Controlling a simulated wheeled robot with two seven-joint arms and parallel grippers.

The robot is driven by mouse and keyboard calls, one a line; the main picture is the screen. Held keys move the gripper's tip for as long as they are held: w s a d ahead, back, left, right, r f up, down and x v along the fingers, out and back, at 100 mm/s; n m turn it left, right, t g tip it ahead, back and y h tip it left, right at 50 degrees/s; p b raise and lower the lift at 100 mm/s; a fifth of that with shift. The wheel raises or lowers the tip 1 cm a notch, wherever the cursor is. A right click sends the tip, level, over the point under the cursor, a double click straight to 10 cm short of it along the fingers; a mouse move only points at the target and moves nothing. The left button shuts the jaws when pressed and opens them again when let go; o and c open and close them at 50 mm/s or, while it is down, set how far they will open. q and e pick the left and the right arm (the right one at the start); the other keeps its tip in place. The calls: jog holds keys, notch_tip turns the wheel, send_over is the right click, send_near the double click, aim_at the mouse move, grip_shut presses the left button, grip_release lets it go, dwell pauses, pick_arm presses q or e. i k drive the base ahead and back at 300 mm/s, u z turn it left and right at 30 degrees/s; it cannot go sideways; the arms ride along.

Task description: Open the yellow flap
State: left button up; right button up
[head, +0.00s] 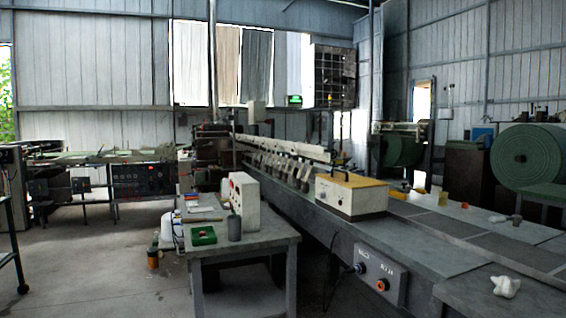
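A cream box with a yellow top (350,178) stands on the long grey machine bed in the head view, right of the middle. The yellow top looks flat and closed over the box, and a dark handle-like bar sits on it. The front of the box has small dark marks. I cannot tell where a hinge is. Neither of my grippers shows in this view.
A grey side table (250,238) with a cream control unit (244,200), a green tray (203,235) and a grey cup (234,227) stands left of the bed. A white crumpled thing (505,286) lies at the near right. Open floor (95,270) is at left.

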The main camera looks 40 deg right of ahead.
aim_at(352, 182)
jog(key=z, duration=0.6)
jog(key=i, duration=1.4)
jog(key=z, duration=1.15)
